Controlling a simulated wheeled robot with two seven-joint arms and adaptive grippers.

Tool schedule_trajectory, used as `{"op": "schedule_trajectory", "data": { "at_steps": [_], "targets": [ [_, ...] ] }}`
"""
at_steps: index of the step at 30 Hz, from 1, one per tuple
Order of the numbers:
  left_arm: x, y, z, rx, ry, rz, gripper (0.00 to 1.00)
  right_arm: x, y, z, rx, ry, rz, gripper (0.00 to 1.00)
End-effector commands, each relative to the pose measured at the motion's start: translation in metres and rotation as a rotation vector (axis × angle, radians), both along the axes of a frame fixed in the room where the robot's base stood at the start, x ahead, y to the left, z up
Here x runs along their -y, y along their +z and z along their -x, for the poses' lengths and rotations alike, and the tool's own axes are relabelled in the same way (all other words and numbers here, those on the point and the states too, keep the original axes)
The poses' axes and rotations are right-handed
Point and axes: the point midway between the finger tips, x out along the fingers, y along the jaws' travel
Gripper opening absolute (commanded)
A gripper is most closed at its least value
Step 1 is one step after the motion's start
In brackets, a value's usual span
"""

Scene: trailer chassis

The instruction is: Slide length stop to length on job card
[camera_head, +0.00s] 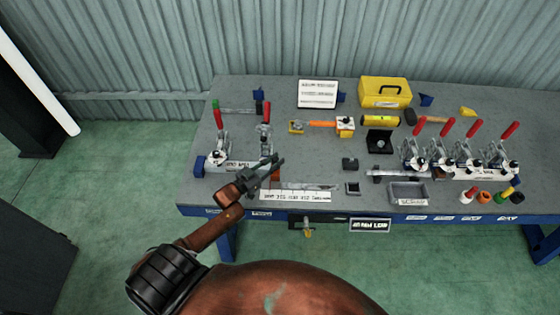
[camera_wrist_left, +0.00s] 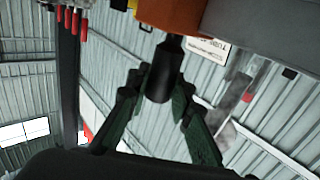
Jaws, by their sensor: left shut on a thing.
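My left gripper (camera_head: 268,168) is at the left part of the bench's front edge. In the left wrist view its two dark fingers (camera_wrist_left: 158,88) are on either side of a black cylindrical knob (camera_wrist_left: 164,68) and shut on it. The knob hangs below an orange block (camera_wrist_left: 172,16), which looks like the length stop. In the head view a small part of the orange block (camera_head: 276,175) shows beside the fingers, mostly hidden. A white printed strip (camera_head: 295,196) lies along the front edge. The job card (camera_head: 318,93) stands at the back; its writing is too small to read. My right gripper is out of view.
Toggle clamps with red handles (camera_head: 218,118) stand left of the gripper, and several more (camera_head: 475,130) stand on the right. A yellow toolbox (camera_head: 385,91), a grey tray (camera_head: 408,193) and small dark blocks (camera_head: 350,163) are on the bench. The bench middle has bare patches.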

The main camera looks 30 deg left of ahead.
Motion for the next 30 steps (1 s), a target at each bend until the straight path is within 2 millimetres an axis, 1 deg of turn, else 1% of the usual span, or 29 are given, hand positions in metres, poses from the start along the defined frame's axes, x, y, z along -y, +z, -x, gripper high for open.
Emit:
{"op": "schedule_trajectory", "data": {
  "at_steps": [1, 2, 10, 17, 20, 23, 26, 30],
  "targets": [
    [-0.006, 0.000, 0.001, -0.002, 0.007, -0.003, 0.00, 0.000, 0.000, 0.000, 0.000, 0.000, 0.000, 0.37],
    [-0.006, 0.000, 0.001, -0.002, 0.008, -0.003, 0.21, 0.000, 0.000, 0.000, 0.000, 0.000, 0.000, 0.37],
    [-0.003, 0.000, 0.000, -0.003, 0.004, -0.002, 0.39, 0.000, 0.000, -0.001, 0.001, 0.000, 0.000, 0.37],
    [-0.001, 0.000, -0.001, -0.002, 0.001, -0.001, 0.39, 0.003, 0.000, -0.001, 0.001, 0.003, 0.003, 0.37],
    [-0.002, -0.001, 0.002, -0.002, 0.001, -0.001, 0.39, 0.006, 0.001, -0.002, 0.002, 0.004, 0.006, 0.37],
    [-0.005, -0.002, 0.013, -0.005, 0.002, -0.001, 0.39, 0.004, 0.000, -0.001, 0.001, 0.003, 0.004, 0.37],
    [-0.009, -0.002, 0.031, -0.005, 0.002, -0.001, 0.39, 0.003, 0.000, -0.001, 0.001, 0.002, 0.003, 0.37],
    [-0.017, -0.002, 0.061, -0.006, 0.003, -0.002, 0.39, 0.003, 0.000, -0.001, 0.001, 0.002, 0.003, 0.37]
  ]
}}
